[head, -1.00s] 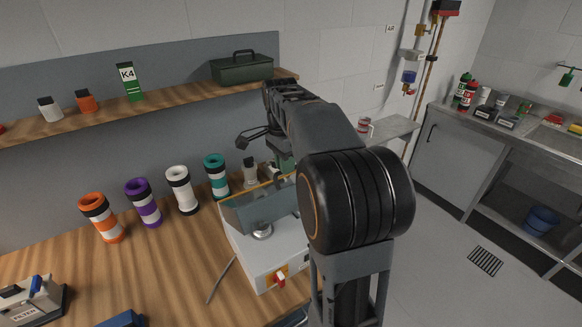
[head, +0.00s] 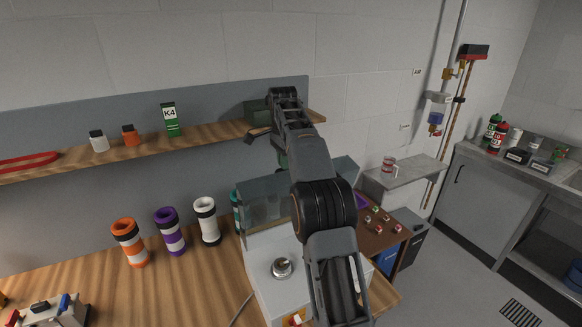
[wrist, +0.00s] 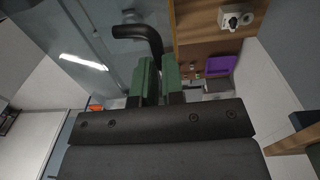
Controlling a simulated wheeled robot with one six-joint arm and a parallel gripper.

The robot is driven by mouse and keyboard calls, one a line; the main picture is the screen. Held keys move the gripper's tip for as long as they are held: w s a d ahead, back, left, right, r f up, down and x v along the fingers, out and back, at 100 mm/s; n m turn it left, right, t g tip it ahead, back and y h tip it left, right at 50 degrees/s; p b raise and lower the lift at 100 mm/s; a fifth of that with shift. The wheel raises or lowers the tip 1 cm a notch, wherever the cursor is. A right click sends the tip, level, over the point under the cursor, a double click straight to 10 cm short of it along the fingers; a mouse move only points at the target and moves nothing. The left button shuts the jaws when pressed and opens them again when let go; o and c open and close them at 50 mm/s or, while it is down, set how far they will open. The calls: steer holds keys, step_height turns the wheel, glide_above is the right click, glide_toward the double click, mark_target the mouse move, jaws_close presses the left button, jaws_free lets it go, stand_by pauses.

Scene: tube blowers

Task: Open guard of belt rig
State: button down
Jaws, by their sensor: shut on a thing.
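The belt rig is a white box (head: 268,292) on the wooden bench, with a round metal part (head: 282,268) uncovered on its top. Its clear grey guard (head: 262,205) stands raised at the back of the box, partly behind my arm. In the wrist view, the green fingers of my gripper (wrist: 158,78) are shut on the guard's black bent handle (wrist: 142,36). The see-through guard panel (wrist: 100,45) fills the upper left there. In the head view my gripper (head: 283,160) is mostly hidden by my arm.
Orange (head: 129,243), purple (head: 170,232) and white (head: 207,222) banded tubes stand left of the rig. A wooden shelf (head: 220,133) runs above, with a green box (head: 258,113) near my arm. Open floor lies to the right.

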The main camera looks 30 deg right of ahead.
steer(key=shift+w+f, duration=0.35)
steer(key=shift+f, duration=0.25)
steer(key=shift+w+f, duration=0.3)
steer(key=shift+f, duration=0.25)
steer(key=c, duration=1.7)
jaws_free()
steer(key=o, duration=0.3)
steer(key=shift+w+f+g, duration=0.25)
steer(key=shift+w+g, duration=0.05)
steer(key=shift+w, duration=0.4)
steer(key=shift+o, duration=1.2)
steer(key=shift+s+r, duration=0.4)
steer(key=shift+s, duration=0.05)
steer(key=shift+w, duration=0.15)
